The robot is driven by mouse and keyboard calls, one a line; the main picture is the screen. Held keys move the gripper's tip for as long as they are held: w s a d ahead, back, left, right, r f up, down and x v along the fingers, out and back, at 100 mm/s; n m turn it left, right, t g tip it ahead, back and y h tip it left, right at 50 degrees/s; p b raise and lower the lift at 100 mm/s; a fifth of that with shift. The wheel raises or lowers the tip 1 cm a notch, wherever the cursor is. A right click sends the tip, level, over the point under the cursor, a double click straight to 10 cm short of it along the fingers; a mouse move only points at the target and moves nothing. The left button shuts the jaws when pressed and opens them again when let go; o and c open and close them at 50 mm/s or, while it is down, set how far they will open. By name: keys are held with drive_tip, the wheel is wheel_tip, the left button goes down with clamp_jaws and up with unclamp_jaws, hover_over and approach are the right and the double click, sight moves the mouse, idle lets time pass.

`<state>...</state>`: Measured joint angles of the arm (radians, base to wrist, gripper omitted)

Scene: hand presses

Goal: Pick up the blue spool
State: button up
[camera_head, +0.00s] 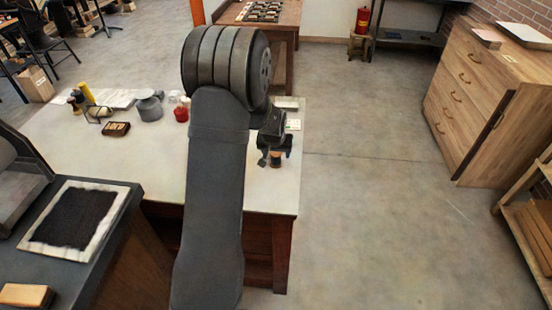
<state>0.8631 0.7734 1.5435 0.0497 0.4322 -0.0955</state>
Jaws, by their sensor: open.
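My gripper (275,158) is a small dark shape over the right end of the pale worktable (165,177). Its jaws are open. A small brownish thing (277,161) shows at the jaws; it is too small to tell what it is or whether it touches them. I cannot make out a blue spool anywhere; my arm hides the middle of the table and the gripper hides part of its right end.
A grey pot (149,109), a small red object (181,115), a dark brown block (116,129) and a yellow bottle (86,92) stand on the table's left half. A dark counter with a black pad (74,218) is at front left. Open floor lies right.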

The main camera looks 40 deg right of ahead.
drive_tip(key=shift+c, duration=0.2)
drive_tip(key=c, duration=0.9)
